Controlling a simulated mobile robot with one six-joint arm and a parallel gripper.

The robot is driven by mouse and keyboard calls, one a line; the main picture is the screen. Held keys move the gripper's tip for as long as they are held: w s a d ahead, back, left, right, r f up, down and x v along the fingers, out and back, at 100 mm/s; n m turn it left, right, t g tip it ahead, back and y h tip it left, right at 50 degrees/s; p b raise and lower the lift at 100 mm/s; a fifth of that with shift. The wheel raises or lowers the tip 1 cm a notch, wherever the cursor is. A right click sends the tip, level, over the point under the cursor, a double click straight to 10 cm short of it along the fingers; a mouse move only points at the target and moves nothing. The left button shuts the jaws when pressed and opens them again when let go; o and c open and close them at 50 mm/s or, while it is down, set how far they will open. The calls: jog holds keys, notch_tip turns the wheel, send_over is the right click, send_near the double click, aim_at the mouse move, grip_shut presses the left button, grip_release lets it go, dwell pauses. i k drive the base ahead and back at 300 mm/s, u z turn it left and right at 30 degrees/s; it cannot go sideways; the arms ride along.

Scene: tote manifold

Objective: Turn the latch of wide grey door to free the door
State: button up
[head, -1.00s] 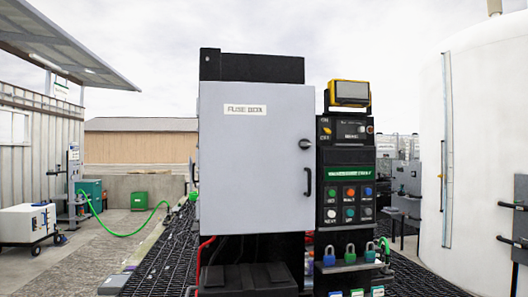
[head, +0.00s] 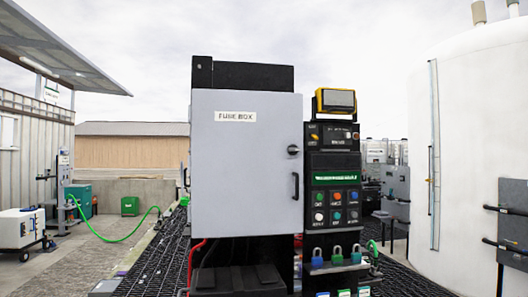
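The wide grey door (head: 243,165) is the front of the fuse box and carries a "FUSE BOX" label (head: 235,116). It looks closed. The latch (head: 293,150) is a small dark knob near the door's right edge, at upper mid height. A black vertical handle (head: 295,186) sits below it. The latch's exact angle is too small to tell. My gripper is not in view.
A black control panel (head: 334,166) with coloured buttons stands right of the door, with a yellow-framed lamp (head: 335,101) on top. Several padlocks (head: 337,255) hang below it. Black grating (head: 150,262) lies at left. A white tank (head: 463,130) stands at right.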

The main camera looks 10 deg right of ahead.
aim_at(293, 150)
jog(key=z, duration=0.05)
jog(key=k, duration=0.3)
jog(key=u, duration=0.3)
jog(key=i, duration=1.2)
jog(key=u, duration=0.2)
